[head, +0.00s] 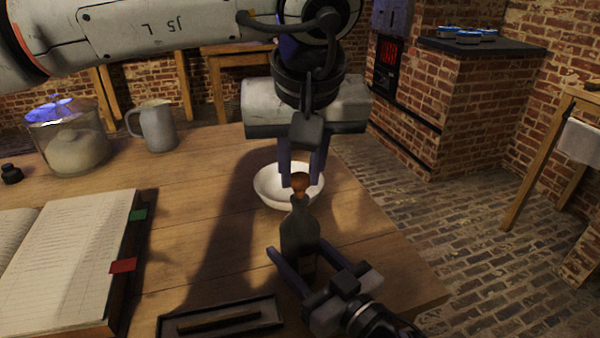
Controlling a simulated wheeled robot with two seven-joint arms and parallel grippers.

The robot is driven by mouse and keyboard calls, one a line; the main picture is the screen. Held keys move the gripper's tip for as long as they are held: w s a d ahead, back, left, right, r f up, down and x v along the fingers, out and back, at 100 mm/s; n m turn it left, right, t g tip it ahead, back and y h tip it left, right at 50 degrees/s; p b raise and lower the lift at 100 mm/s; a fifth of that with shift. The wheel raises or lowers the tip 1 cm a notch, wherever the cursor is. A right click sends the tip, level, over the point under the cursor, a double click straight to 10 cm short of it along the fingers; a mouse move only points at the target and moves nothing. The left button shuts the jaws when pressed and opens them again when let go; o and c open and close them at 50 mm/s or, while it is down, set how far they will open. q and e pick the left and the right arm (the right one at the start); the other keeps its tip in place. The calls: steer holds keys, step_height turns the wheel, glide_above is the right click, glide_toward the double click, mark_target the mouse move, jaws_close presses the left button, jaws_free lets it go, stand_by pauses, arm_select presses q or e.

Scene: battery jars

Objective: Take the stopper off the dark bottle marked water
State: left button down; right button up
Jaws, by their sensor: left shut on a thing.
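The dark bottle (299,228) stands upright near the table's right edge. A faint mark low on its side is too small to read. Its orange-brown stopper (300,182) is at the mouth of the neck; I cannot tell whether it is fully seated. My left gripper (301,181) points down from above and is shut on the stopper. My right gripper (295,246) comes in from the lower right, low on the bottle, with a finger at each side. I cannot tell whether those fingers touch the glass.
A white bowl (270,190) sits just behind the bottle. A dark tray (262,303) lies in front, an open book (75,250) at left. A glass jar (95,140), a grey mug (155,128) and a small dark object (11,174) stand farther left. The table's (200,215) middle is clear.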

mark_target(300, 178)
arm_select(q)
steer(key=shift+r, duration=0.35)
steer(key=shift+r, duration=2)
arm_select(e)
steer(key=o, duration=1.6)
steer(key=shift+s+d, duration=0.1)
